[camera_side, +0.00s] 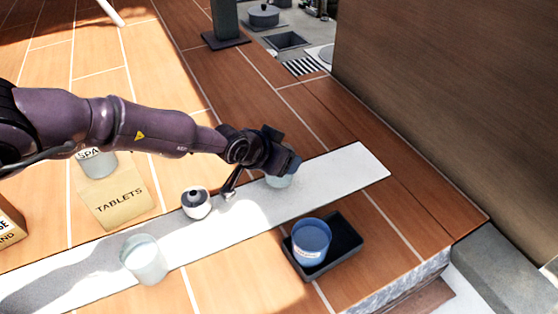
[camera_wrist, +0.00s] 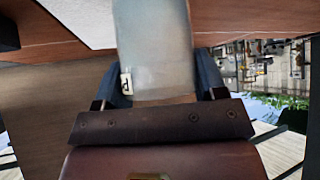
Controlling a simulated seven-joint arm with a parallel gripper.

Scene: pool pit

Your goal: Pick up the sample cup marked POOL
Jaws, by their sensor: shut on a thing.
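My gripper (camera_side: 281,163) is shut on a pale translucent cup (camera_side: 279,181) over the right part of the white strip. In the wrist view the same cup (camera_wrist: 157,50) stands between the two dark fingers, with a finger on each side. A small piece of a label with a dark mark shows at its left edge; the word cannot be read. In the side view the fingers hide most of this cup. I cannot tell whether its base touches the strip (camera_side: 350,165).
Another pale cup (camera_side: 143,260) stands at the strip's front left. A white round pot (camera_side: 196,203) with a dark top is on the strip. A blue cup (camera_side: 311,237) sits in a black tray (camera_side: 343,247). A SPA cup (camera_side: 97,163) stands behind a TABLETS packet (camera_side: 118,196).

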